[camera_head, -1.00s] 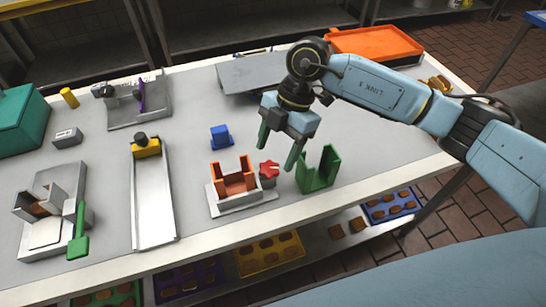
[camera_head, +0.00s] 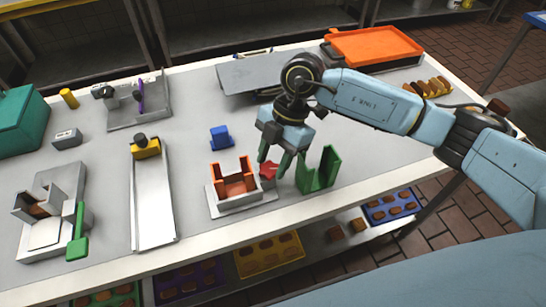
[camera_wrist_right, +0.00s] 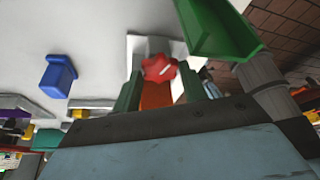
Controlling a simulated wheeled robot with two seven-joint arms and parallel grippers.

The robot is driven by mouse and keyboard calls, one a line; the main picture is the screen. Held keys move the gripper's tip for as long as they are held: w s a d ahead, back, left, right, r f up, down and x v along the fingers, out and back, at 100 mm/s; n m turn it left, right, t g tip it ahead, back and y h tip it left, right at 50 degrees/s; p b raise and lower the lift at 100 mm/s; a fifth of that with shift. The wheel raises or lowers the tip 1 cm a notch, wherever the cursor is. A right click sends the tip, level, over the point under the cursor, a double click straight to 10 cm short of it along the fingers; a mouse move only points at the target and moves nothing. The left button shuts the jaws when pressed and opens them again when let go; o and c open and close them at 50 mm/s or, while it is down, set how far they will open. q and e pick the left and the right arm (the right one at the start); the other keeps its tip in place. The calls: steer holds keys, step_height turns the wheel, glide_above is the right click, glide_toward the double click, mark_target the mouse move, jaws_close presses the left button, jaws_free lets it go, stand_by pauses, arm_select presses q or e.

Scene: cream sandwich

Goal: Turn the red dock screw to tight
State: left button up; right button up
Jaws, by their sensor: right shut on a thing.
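The red dock screw (camera_head: 268,171) is a star-shaped knob at the right side of the orange dock (camera_head: 233,187), which stands on a light grey base (camera_head: 248,203). My right gripper (camera_head: 273,163) points down at the screw, its green fingers on either side of it. In the right wrist view the red screw (camera_wrist_right: 158,68) shows a pale line on its face and lies between the fingertips of the right gripper (camera_wrist_right: 160,85). The gripper is shut on the screw. The exact contact is partly hidden. My left gripper is not in view.
A green U-shaped bracket (camera_head: 318,172) stands close to the right of the right gripper. A blue block (camera_head: 221,138) sits behind the dock. A silver tray (camera_head: 153,205) lies to the left. The table's front edge is close in front of the dock.

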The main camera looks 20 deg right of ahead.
steer(key=shift+r+m+p, duration=0.15)
steer(key=shift+m+p, duration=0.35)
steer(key=shift+p, duration=0.35)
steer(key=m+t+p, duration=0.1)
steer(key=m+p, duration=0.2)
steer(key=p, duration=0.1)
steer(key=m+t+p, duration=0.1)
steer(key=m+p, duration=0.2)
steer(key=p, duration=0.1)
steer(key=s+m+t+p, duration=0.1)
steer(key=m+p, duration=0.2)
steer(key=p, duration=0.1)
steer(key=shift+r+t+p, duration=0.1)
steer(key=shift+t+p, duration=0.2)
steer(key=shift+t, duration=0.1)
steer(key=shift+s+f+m+t+p, duration=0.1)
steer(key=shift+f+m+t+p, duration=0.1)
steer(key=shift+m+p, duration=0.5)
steer(key=shift+f+m+t+p, duration=0.1)
steer(key=shift+m+t+p, duration=0.1)
steer(key=shift+m+p, duration=0.5)
steer(key=shift+h, duration=0.3)
steer(key=o, duration=1)
steer(key=shift+c, duration=0.2)
steer(key=v, duration=1.3)
steer(key=shift+r, duration=0.2)
